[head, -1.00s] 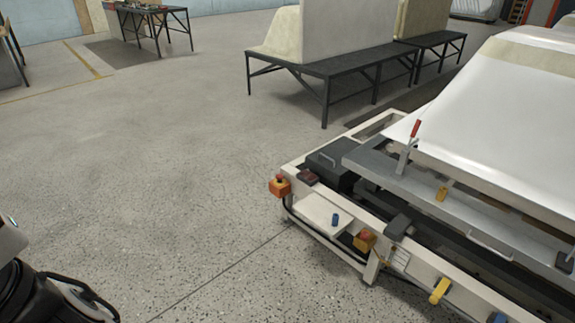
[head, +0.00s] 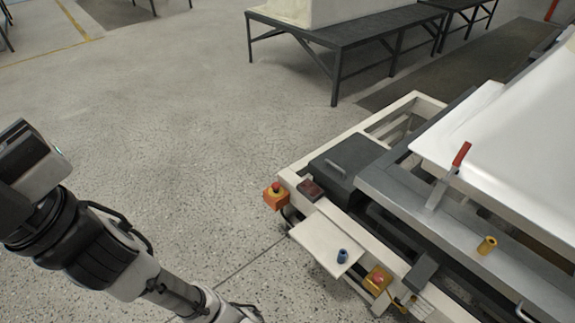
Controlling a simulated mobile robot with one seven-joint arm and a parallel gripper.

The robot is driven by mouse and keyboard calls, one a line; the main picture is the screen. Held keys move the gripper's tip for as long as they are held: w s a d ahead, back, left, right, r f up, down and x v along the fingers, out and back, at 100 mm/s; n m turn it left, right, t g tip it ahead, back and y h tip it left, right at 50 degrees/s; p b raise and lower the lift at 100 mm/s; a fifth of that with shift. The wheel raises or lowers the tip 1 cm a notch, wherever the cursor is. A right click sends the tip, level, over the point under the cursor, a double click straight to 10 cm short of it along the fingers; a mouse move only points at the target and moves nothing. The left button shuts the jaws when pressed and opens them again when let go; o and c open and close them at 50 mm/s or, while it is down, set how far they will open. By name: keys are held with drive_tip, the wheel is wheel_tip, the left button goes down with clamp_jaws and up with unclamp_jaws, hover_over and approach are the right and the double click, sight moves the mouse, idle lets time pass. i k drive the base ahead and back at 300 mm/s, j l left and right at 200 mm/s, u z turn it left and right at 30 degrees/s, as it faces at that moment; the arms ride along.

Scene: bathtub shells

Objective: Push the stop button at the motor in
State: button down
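A red stop button (head: 276,188) on an orange box (head: 277,201) sits at the near left corner of a cream machine frame (head: 372,137). A dark grey housing with a handle (head: 347,166), perhaps the motor, lies just right of it. A second red button (head: 378,275) on a yellow box (head: 375,287) sits lower on the same frame, right of a white shelf. I cannot tell whether either button is pressed. My gripper (head: 28,150) is raised at the left, well apart from both buttons. Its fingers cannot be made out.
The white shelf (head: 322,240) juts out from the frame and bears a small blue cylinder (head: 342,256). A red-handled clamp (head: 448,174) stands by the white shell (head: 510,125). A black table (head: 345,42) stands behind. Floor left of the machine is clear.

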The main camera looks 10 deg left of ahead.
sight(276, 186)
drive_tip(key=i+j+z, duration=0.15)
drive_tip(key=i, duration=0.9)
